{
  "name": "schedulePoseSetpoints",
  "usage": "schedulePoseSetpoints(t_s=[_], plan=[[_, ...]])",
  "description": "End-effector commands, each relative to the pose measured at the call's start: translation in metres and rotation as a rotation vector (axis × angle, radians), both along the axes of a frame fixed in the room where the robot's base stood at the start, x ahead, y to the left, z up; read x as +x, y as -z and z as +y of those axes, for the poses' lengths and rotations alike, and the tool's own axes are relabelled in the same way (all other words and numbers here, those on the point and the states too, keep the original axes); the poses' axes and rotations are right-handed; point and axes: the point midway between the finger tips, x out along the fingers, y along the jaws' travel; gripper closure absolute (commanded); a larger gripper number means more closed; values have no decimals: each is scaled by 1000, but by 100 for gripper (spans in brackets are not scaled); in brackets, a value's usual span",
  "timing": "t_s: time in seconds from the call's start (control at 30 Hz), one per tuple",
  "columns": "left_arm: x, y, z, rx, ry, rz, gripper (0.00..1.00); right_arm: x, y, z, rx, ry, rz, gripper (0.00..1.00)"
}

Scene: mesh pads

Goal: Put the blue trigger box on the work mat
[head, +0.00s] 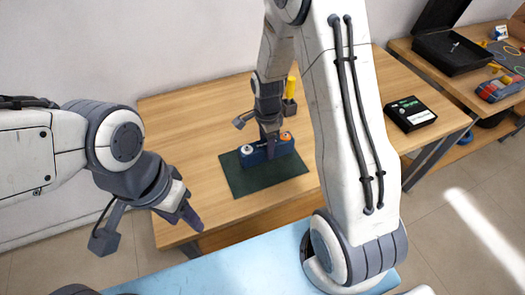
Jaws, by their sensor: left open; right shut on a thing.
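The blue trigger box (258,157) has a white knob and an orange knob on top. It is at the dark green work mat (238,183), over its back part, and looks upright. I cannot tell whether its underside touches the mat. My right gripper (270,143) reaches down from above and is shut on the box, hiding part of its middle.
The wooden table (190,120) is clear left of the mat. A holder with yellow-handled tools (291,86) stands behind the box. A black device with a green display (410,114) lies at right. An open black case (450,52) sits on a side bench.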

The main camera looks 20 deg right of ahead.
Motion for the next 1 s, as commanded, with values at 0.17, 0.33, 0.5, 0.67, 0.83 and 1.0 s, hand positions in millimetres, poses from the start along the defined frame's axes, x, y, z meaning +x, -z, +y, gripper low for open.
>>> schedulePoseSetpoints(t_s=[0.17, 0.33, 0.5, 0.67, 0.83, 1.0], plan=[[0, -4, 0, 0, 0, 0, 50, 10, 8, 9, 0, 0, -2, 100], [0, -10, 0, 0, 0, 0, 50, 9, 30, 9, 0, 0, 4, 100], [0, -13, 0, 0, 0, 0, 50, 10, 47, 9, 0, 0, 0, 100], [0, -12, 0, 0, 0, 0, 50, 10, 48, 9, 0, 0, -3, 100], [0, -10, 0, 0, 0, 0, 50, 10, 51, 9, 0, 0, -2, 100], [0, -10, 0, 0, 0, 0, 50, 10, 51, 9, 0, 0, -2, 15]])
